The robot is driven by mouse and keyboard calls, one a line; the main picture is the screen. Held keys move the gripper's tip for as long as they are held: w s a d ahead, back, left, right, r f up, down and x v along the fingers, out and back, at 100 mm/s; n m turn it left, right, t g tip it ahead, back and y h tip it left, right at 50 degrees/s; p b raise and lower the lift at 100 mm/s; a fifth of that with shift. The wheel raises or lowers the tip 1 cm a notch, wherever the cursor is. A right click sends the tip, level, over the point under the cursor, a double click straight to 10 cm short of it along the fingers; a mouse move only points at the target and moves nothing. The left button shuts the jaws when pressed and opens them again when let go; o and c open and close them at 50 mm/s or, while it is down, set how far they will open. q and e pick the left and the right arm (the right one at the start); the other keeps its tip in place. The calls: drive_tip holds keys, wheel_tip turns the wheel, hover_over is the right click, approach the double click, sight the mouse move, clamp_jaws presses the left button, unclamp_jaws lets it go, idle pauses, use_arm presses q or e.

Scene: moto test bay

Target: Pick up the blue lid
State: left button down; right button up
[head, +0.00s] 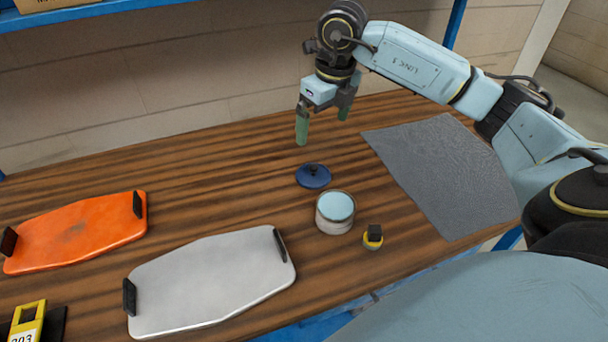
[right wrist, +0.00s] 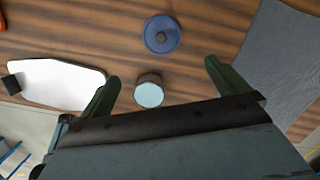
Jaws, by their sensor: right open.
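The blue lid (head: 313,177) lies flat on the wooden table, with a small dark knob at its centre. It also shows in the right wrist view (right wrist: 162,34), beyond and between my fingertips. My right gripper (head: 322,126) is open and empty, raised above the table behind the lid in the head view, fingers pointing down. Its two green fingers also show in the right wrist view (right wrist: 162,78), apart from the lid. A round can (head: 335,213) with a pale blue top stands just in front of the lid. My left gripper is in neither view.
A grey mat (head: 438,172) lies right of the lid. A white tray (head: 210,280) and an orange tray (head: 75,234), both with black handles, lie left. A yellow tag (head: 27,321) is at the lower left.

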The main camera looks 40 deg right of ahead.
wheel_tip(320, 180, down, 2)
drive_tip(key=w+b, duration=0.1)
drive_tip(key=b, duration=0.1)
hover_over(314, 166)
drive_tip(key=f, duration=0.4)
drive_tip(key=s+f, duration=0.1)
drive_tip(key=f, duration=0.2)
drive_tip(key=shift+a, duration=0.25)
drive_tip(key=f, duration=0.1)
drive_tip(key=f+b, duration=0.1)
drive_tip(key=f, duration=0.3)
drive_tip(key=shift+w+d+b, duration=0.2)
drive_tip(key=shift+w+b, duration=0.15)
drive_tip(key=shift+w, duration=0.05)
drive_tip(key=shift+w+f, duration=0.1)
drive_tip(key=shift+f, duration=0.45)
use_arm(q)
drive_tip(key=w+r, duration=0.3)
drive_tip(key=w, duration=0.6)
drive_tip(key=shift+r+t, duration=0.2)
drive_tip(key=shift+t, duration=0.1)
use_arm(e)
drive_tip(key=c, duration=0.9)
